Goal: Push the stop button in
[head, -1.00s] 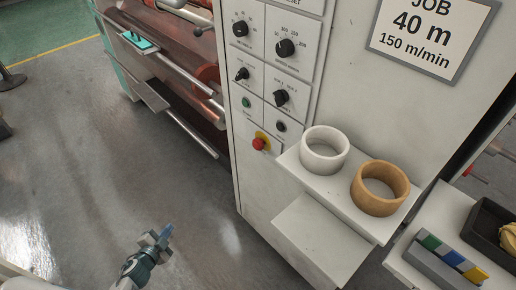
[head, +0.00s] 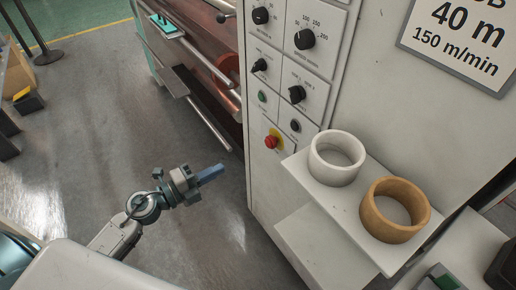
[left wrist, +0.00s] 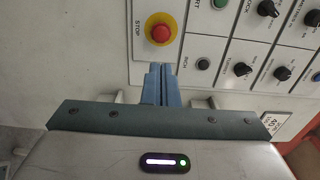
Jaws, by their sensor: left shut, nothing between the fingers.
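The stop button (head: 271,142) is a red round knob on a yellow plate, low on the grey control panel. In the left wrist view the stop button (left wrist: 161,33) shows beside the printed word STOP. My left gripper (head: 222,168) is shut and empty, its blue fingers pointing toward the panel, lower left of the button in the head view. In the left wrist view its closed fingertips (left wrist: 160,68) appear just below the button. A gap shows in the head view, so they are apart. My right gripper is not in view.
A green button (head: 262,96), a dark button (head: 295,126) and several black knobs (head: 304,39) are near the stop button. A shelf (head: 328,198) juts out to its right, bearing a white ring (head: 336,170) and a brown ring (head: 394,225). Floor left of the cabinet is open.

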